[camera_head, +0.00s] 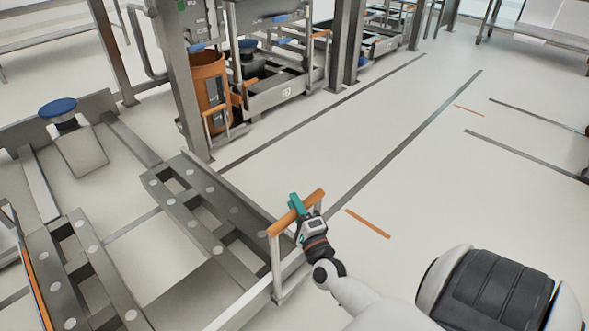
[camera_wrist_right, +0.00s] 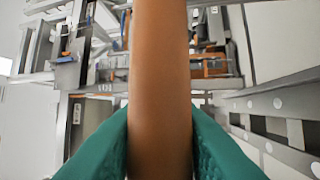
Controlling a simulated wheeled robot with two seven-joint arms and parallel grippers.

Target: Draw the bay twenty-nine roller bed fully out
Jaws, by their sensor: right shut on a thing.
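The roller bed (camera_head: 205,212) is a grey metal frame with open slots and pale round rollers, lying low over the floor at centre left. An orange handle bar (camera_head: 279,226) on metal posts stands at its near right end. My right gripper (camera_head: 297,205) has teal fingers shut around this bar. In the right wrist view the bar (camera_wrist_right: 160,80) runs upright between the two teal fingers (camera_wrist_right: 160,140). No bay number is readable on this bed. My left gripper is not in view.
A second slotted bed (camera_head: 85,275) lies at the left. A blue-topped post (camera_head: 58,108) stands behind. A steel upright (camera_head: 185,85) and an orange bin (camera_head: 210,85) are at the back. Open floor with dark lines and an orange strip (camera_head: 368,224) lies to the right.

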